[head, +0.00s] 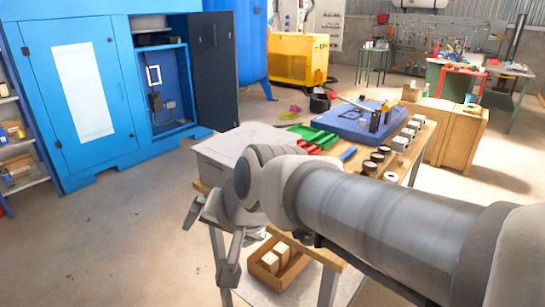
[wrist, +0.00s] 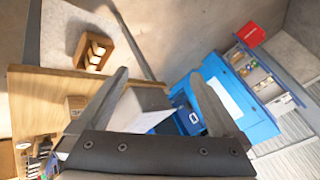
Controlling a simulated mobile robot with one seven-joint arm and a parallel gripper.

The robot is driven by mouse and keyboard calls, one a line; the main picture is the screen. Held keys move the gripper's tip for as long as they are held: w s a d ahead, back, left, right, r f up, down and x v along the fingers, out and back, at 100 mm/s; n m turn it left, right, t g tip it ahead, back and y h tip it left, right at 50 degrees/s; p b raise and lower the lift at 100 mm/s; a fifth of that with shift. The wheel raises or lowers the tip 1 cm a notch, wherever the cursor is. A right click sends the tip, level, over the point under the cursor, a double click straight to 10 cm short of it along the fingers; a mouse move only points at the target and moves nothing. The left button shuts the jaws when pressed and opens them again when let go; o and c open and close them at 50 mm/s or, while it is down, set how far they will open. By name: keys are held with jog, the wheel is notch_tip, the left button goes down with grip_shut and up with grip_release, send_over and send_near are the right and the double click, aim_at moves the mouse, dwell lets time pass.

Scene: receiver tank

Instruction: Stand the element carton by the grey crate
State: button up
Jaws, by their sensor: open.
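My gripper (head: 207,255) is open and empty, in front of the table's near left corner. In the wrist view its two fingers (wrist: 158,73) are spread apart with nothing between the tips.
A wooden box (head: 268,267) with pale cartons sits on the lower shelf. Green and red trays (head: 312,138), a blue plate (head: 360,122), dark round parts (head: 377,157) and several small white boxes (head: 406,138) occupy the tabletop. A blue cabinet (head: 75,100) stands behind; floor at left is clear.

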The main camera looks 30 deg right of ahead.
jog(key=s+d+f+n+g+h, duration=0.1)
jog(key=s+d+n+g, duration=0.1)
jog(key=s+n, duration=0.5)
jog(key=shift+s+d+h, duration=0.15)
jog(key=shift+s+h, duration=0.25)
jog(key=shift+s, duration=0.25)
jog(key=shift+f, duration=0.1)
notch_tip(320, 180, up, 16)
jog(key=p, duration=1.5)
jog(key=shift+f+p, duration=0.15)
jog(key=shift+p, duration=0.15)
jog(key=shift+f, duration=0.1)
jog(key=shift+c, duration=0.2)
